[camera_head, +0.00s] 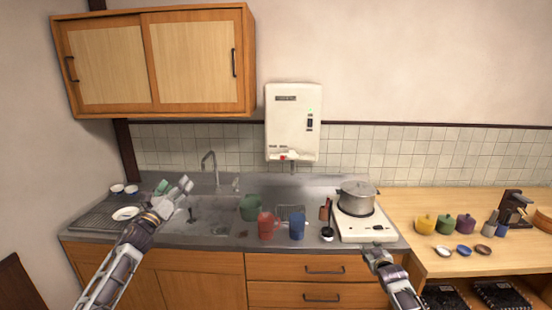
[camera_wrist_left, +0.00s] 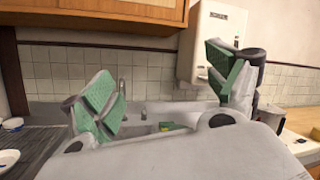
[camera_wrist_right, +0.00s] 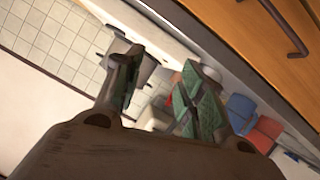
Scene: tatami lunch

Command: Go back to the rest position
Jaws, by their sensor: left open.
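My left gripper (camera_head: 174,187) is raised over the left part of the sink counter in the head view. In the left wrist view its two green-padded fingers (camera_wrist_left: 160,85) stand wide apart with nothing between them. My right gripper (camera_head: 378,247) is low at the front edge of the counter, just in front of the white stove (camera_head: 350,232). In the right wrist view its fingers (camera_wrist_right: 163,72) are apart, with a narrower gap and nothing held between them. That view is strongly tilted.
A steel pot (camera_head: 357,199) sits on the stove. Red (camera_head: 266,226) and blue (camera_head: 297,228) cups and a green container (camera_head: 250,207) stand at the counter's middle. Small colored pots, dishes and a coffee grinder (camera_head: 511,208) are on the wooden table at right. A cabinet (camera_head: 150,60) hangs at upper left.

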